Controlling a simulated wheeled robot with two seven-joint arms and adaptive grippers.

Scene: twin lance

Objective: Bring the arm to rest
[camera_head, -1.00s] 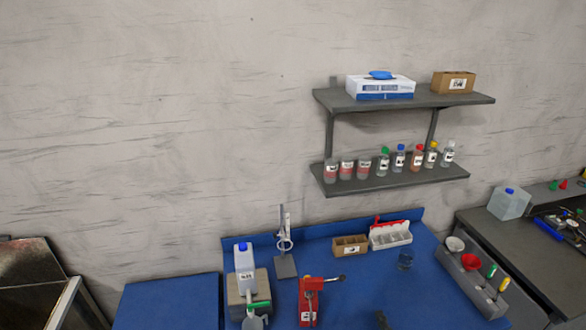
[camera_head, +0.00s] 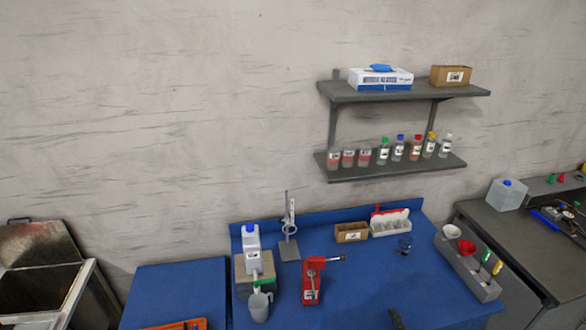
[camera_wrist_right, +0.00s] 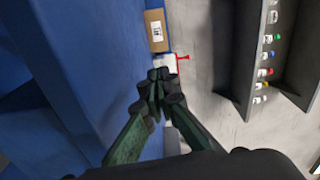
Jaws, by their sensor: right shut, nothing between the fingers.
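My right gripper (camera_head: 397,319) shows only as a dark tip at the bottom edge of the head view, over the front of the blue bench (camera_head: 350,285). In the right wrist view its green fingers with black pads (camera_wrist_right: 160,88) are closed together and empty. Behind the fingertips in that view are a cardboard box (camera_wrist_right: 156,30) and a white rack with a red part (camera_wrist_right: 168,62), both apart from the gripper as far as I can tell. My left gripper is not in view.
On the bench stand a red device (camera_head: 313,280), a white jug (camera_head: 251,248), a grey pitcher (camera_head: 259,307), a stand (camera_head: 289,250), a glass (camera_head: 404,247) and a grey holder (camera_head: 462,262). Shelves (camera_head: 400,172) with bottles hang above. The front middle of the bench is clear.

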